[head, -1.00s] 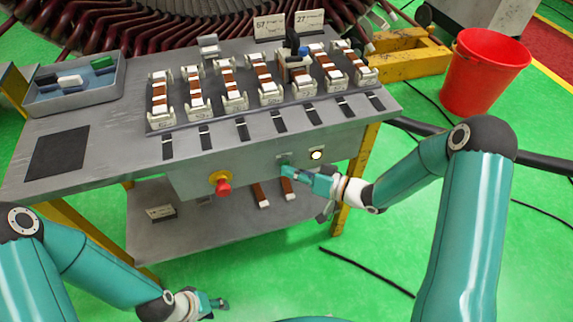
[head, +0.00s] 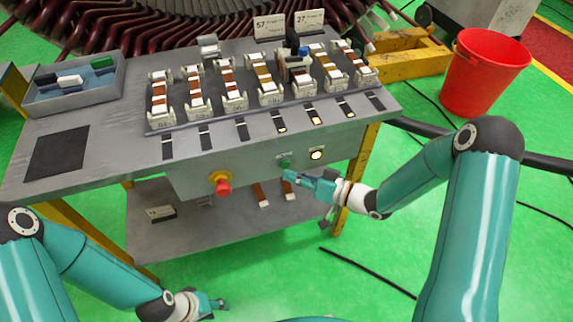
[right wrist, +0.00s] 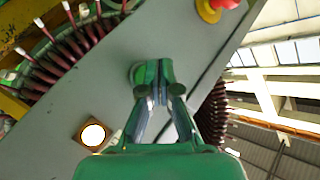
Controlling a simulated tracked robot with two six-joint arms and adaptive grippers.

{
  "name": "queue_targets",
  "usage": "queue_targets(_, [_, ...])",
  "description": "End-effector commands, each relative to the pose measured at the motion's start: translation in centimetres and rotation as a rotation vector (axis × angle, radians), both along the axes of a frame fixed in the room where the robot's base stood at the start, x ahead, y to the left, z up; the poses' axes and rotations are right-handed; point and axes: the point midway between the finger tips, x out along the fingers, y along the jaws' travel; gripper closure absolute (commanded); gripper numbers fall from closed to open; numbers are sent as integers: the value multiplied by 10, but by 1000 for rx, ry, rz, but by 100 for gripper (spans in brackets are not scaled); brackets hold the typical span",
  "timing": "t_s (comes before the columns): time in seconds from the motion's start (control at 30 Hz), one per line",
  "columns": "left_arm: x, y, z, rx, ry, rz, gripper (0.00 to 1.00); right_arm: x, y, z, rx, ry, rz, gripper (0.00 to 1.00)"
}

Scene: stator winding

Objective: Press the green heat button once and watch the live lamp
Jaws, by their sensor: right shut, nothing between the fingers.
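The green heat button (head: 284,163) is on the grey front panel of the bench. The live lamp (head: 316,155), to its right, glows white; it is also lit in the right wrist view (right wrist: 93,134). My right gripper (head: 287,175) is shut and empty, its tips just in front of and slightly below the button in the head view. In the right wrist view the closed fingertips (right wrist: 153,74) overlap the button and hide much of it; I cannot tell whether they touch. My left gripper (head: 219,303) hangs low at the bottom, away from the bench; its jaws are too small to read.
A red stop button (head: 222,188) on a yellow collar sits left on the same panel. A blue-grey tray (head: 75,97) stands at left, a red bucket (head: 483,72) at right.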

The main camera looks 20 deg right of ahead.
Motion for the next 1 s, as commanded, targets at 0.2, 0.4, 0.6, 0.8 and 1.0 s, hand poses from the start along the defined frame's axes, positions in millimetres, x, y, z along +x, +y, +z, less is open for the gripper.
queue_targets(0.2, [0,0,0,0,0,0,60,0,0,0,0,0,0,100])
queue_targets(0.4, [0,0,-1,0,0,0,60,-10,0,0,0,1,0,100])
queue_targets(0.6, [0,0,-3,0,0,0,60,-30,-1,-1,1,1,0,100])
queue_targets(0.8, [0,0,-5,0,0,0,60,-47,-2,0,-1,1,1,100])
queue_targets(1.0, [0,0,-5,0,0,0,60,-50,-1,0,0,0,1,100])
